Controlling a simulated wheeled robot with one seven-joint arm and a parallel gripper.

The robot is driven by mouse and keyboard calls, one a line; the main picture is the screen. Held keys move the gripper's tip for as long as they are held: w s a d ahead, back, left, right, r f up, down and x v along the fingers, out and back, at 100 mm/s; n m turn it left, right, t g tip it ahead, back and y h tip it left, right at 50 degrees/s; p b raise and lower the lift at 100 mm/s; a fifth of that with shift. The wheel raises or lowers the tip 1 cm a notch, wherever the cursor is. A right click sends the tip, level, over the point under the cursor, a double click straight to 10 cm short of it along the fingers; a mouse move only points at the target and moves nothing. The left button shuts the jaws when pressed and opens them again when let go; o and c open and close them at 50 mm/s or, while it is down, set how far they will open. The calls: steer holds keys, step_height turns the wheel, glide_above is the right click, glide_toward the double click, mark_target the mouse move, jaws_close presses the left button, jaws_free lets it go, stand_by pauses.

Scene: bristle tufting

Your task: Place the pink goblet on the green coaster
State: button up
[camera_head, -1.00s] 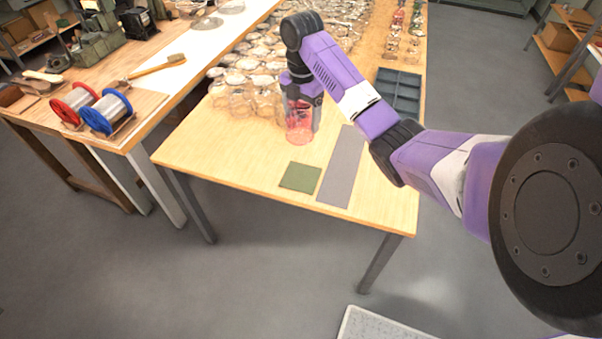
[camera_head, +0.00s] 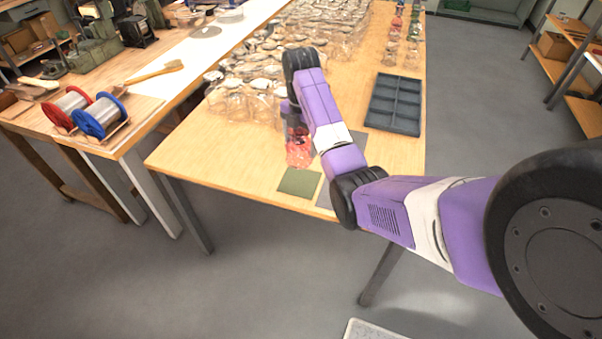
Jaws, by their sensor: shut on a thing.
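The pink goblet (camera_head: 299,152) is see-through and hangs in my gripper (camera_head: 297,128), just behind the green coaster in the picture. My gripper is shut on it from above, and the fingers are partly hidden by my purple arm. The green coaster (camera_head: 299,182) is a flat square lying bare near the front edge of the wooden table (camera_head: 225,160). I cannot tell how high the goblet's lower end is above the table.
A grey strip (camera_head: 327,190) lies right of the coaster, partly under my arm. Many clear glasses (camera_head: 240,103) crowd the table behind. A dark divided tray (camera_head: 394,104) stands at the right. The table's left front is clear.

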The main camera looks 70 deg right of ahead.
step_height(320, 180, down, 4)
steer(key=shift+r, duration=0.15)
steer(key=shift+f+p, duration=0.35)
steer(key=shift+f, duration=2.95)
steer(key=shift+f, duration=0.15)
steer(key=o, duration=1.8)
step_height(320, 180, up, 11)
steer(key=shift+r, duration=0.1)
steer(key=shift+r+p, duration=0.6)
steer(key=shift+p, duration=0.25)
